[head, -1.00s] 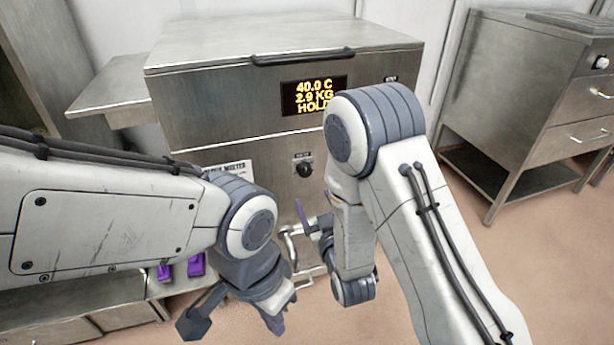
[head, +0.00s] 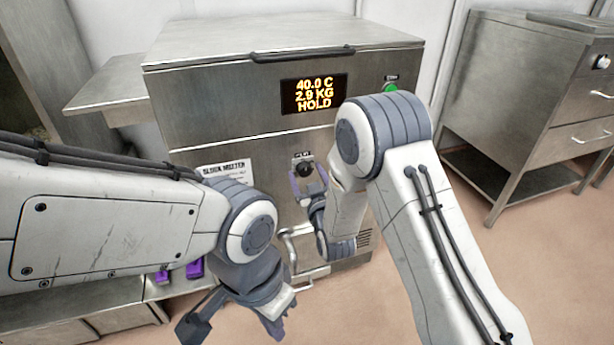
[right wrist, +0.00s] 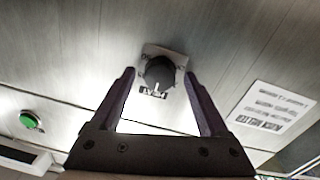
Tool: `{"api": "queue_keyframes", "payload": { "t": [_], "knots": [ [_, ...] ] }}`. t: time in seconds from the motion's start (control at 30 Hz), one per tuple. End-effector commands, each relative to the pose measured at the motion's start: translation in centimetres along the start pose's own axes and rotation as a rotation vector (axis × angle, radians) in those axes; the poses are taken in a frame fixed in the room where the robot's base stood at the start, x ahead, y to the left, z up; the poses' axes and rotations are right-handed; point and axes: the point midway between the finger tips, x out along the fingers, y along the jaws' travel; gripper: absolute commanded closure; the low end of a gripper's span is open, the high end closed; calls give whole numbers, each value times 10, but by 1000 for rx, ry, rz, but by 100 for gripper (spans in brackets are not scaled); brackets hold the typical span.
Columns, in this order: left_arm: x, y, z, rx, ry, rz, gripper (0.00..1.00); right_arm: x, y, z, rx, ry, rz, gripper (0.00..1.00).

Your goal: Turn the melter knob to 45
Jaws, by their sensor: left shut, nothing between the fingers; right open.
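The melter (head: 225,105) is a steel cabinet with a display (head: 314,94) reading 40.0 C, 2.9 KG, HOLD. Its black knob (head: 304,169) is on the front panel below the display. In the right wrist view the knob (right wrist: 160,72) sits on a small plate, just beyond and between the fingertips. My right gripper (right wrist: 160,80) is open in front of the knob, one finger to each side; I cannot tell whether either touches it. In the head view the right gripper (head: 308,186) is partly hidden by my arm. My left gripper (head: 277,325) is shut and empty, low in front of the melter.
A green button (head: 390,88) is right of the display, and a label (head: 226,170) is left of the knob. A tap with a pipe (head: 290,240) is below. Purple items (head: 194,268) lie at lower left. A steel cabinet (head: 540,100) stands at right.

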Motion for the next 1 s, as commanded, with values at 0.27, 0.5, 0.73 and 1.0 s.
{"api": "queue_keyframes", "payload": {
  "t": [0.27, 0.5, 0.73, 1.0],
  "knots": [
    [0, 0, 0, 0, 0, 0, 100, 0, 0, 0, 0, 0, 0, 48],
    [0, 0, 0, 0, 0, 0, 100, 0, 0, 0, 1, 0, 0, 100],
    [1, 0, 0, 0, 0, 0, 100, 0, 0, 0, 39, -2, 0, 100],
    [5, 0, 0, 0, 0, 0, 100, 0, 0, 0, 201, -9, -1, 100]
  ]
}}
